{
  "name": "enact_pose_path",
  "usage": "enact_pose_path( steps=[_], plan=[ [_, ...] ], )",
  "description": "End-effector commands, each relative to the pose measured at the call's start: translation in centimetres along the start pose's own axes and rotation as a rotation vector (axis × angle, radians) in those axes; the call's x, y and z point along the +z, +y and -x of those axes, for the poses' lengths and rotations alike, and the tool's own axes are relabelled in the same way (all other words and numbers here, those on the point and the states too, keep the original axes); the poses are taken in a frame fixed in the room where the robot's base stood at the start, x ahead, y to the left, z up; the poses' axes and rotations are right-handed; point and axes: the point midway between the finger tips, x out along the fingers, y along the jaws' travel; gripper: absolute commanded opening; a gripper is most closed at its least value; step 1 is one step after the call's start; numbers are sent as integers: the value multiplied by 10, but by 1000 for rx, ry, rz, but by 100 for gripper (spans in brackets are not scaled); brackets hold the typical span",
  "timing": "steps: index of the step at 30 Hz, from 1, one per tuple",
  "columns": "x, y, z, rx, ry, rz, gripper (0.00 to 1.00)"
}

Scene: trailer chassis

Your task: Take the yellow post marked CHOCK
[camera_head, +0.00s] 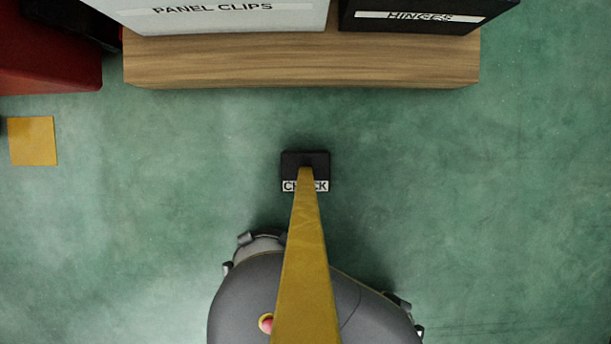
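The yellow post (308,270) runs from the bottom edge up to the picture's middle, wide near the camera and narrow at its far end. Its far end meets a small black block (304,160). A white label (323,186) on the block reads CHOCK, with its middle letters covered by the post. The post's near end is cut off by the bottom edge. My gripper is not in view, so I cannot tell whether it touches the post.
A wooden bench or shelf (300,62) crosses the top, bearing a white PANEL CLIPS bin (230,18) and a black HINGES bin (420,18). A red object (50,65) is top left, above a yellow square (32,141). Green floor (500,200) is clear at right.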

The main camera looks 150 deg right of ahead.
Motion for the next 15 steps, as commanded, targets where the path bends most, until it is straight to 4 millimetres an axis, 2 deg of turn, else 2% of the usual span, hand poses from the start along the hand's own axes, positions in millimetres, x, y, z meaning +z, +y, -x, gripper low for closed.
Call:
enact_pose_path(
  steps=[1,5,15],
  plan=[
    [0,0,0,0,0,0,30],
    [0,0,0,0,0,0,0],
    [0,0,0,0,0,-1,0]
  ],
)
